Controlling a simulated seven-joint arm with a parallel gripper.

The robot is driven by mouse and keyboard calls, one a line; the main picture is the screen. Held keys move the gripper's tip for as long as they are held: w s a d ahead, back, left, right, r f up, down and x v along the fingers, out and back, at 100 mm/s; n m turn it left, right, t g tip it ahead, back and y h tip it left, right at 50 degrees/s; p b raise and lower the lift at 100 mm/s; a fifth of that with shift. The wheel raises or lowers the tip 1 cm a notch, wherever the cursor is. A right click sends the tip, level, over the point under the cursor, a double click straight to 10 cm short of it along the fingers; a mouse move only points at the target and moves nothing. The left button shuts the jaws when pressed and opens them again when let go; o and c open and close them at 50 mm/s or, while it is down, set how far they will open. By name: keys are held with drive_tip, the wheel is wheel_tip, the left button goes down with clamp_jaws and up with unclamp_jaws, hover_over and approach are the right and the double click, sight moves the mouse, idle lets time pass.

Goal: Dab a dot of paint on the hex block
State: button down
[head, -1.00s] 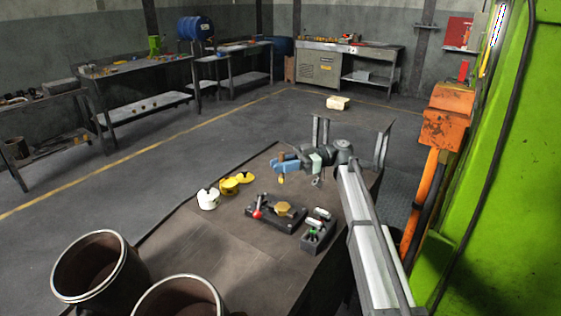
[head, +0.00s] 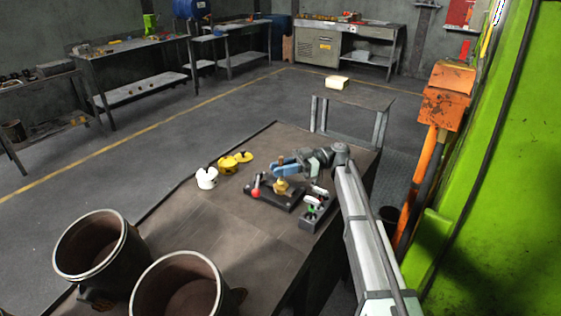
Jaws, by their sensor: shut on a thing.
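The brass-coloured hex block (head: 281,187) sits on a dark fixture (head: 262,200) that has a red-knobbed lever (head: 256,188). My gripper (head: 281,169), with blue fingers, is shut on a small brush (head: 282,159), whose brown handle sticks up above the fingers. The brush's lower end is right at or just above the top of the hex block; I cannot tell whether they touch. An open yellow paint pot (head: 228,164) stands to the left, with a yellow lid (head: 245,156) beside it.
A white pot (head: 207,178) stands left of the paint. A dark holder (head: 314,214) with white and green items is right of the fixture. Two large drums (head: 98,262) stand at the front left. The table's (head: 215,215) middle is clear.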

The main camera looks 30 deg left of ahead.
drive_tip(key=shift+s+d, duration=0.65)
drive_tip(key=shift+w+a, duration=1.15)
drive_tip(key=shift+w, duration=0.05)
drive_tip(key=shift+w+a+r, duration=0.1)
drive_tip(key=shift+r, duration=0.1)
wheel_tip(320, 180, up, 8)
drive_tip(key=shift+f, duration=0.15)
drive_tip(key=w+d+f+m+t+y, duration=0.1)
drive_tip(key=d+m+t+y, duration=0.25)
drive_tip(key=d, duration=0.85)
drive_tip(key=w+d+f+m+t+y, duration=0.1)
drive_tip(key=d+f+m+t+y, duration=0.3)
drive_tip(key=d, duration=0.9)
drive_tip(key=w+d+f+m+t+h, duration=0.1)
drive_tip(key=d+f+m+t, duration=0.2)
drive_tip(key=d+f+t, duration=0.3)
drive_tip(key=w+d+f+m+t+h, duration=0.1)
drive_tip(key=d+f+m+t, duration=0.3)
drive_tip(key=d, duration=1.3)
drive_tip(key=w+d+f+m+t+h, duration=0.1)
drive_tip(key=d+f+m+t, duration=0.3)
drive_tip(key=d+f+t, duration=0.3)
drive_tip(key=d+t, duration=0.1)
drive_tip(key=d, duration=0.4)
drive_tip(key=shift+d+f, duration=0.25)
drive_tip(key=shift+f, duration=0.15)
